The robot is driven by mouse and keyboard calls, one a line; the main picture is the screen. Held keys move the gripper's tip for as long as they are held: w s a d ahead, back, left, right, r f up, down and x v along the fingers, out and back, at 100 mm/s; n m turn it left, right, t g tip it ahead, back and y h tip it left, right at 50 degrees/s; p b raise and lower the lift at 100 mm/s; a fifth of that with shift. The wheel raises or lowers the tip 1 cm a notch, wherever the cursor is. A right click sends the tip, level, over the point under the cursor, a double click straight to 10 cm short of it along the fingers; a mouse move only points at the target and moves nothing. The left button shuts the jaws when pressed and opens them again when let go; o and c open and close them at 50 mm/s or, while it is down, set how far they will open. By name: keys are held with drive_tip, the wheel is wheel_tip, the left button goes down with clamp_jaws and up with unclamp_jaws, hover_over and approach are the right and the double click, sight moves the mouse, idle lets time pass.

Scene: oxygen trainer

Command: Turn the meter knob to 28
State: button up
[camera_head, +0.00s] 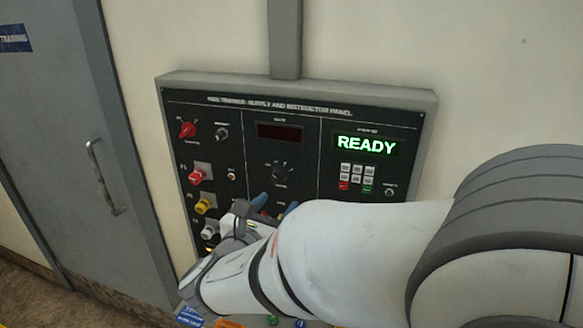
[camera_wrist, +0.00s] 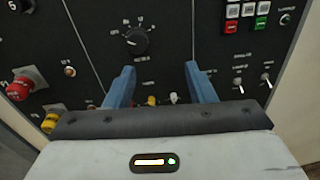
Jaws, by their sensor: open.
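The black round knob (camera_head: 281,174) with a ring of markings sits in the panel's middle section, below a dark red display window (camera_head: 279,132) that shows no readable number. I take it to be the meter knob. In the wrist view the knob (camera_wrist: 135,41) is beyond and a little left of the middle between my fingers. My gripper (camera_head: 277,206) is open, with two blue fingers pointing at the panel below the knob. In the wrist view my gripper (camera_wrist: 160,68) is empty and apart from the knob. The markings are too small to read.
Toggle switches (camera_wrist: 265,78) are right of my fingers. A grey door (camera_head: 75,110) stands left.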

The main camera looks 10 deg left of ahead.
sight(278, 179)
drive_tip(key=shift+n+t+y, duration=0.4)
drive_tip(key=shift+n+y, duration=0.2)
drive_tip(key=shift+n, duration=0.1)
drive_tip(key=w, duration=0.2)
drive_tip(key=w+a+p, duration=0.1)
drive_tip(key=w, duration=0.1)
drive_tip(key=w+p, duration=0.1)
drive_tip(key=w, duration=0.2)
drive_tip(key=shift+a+r, duration=0.4)
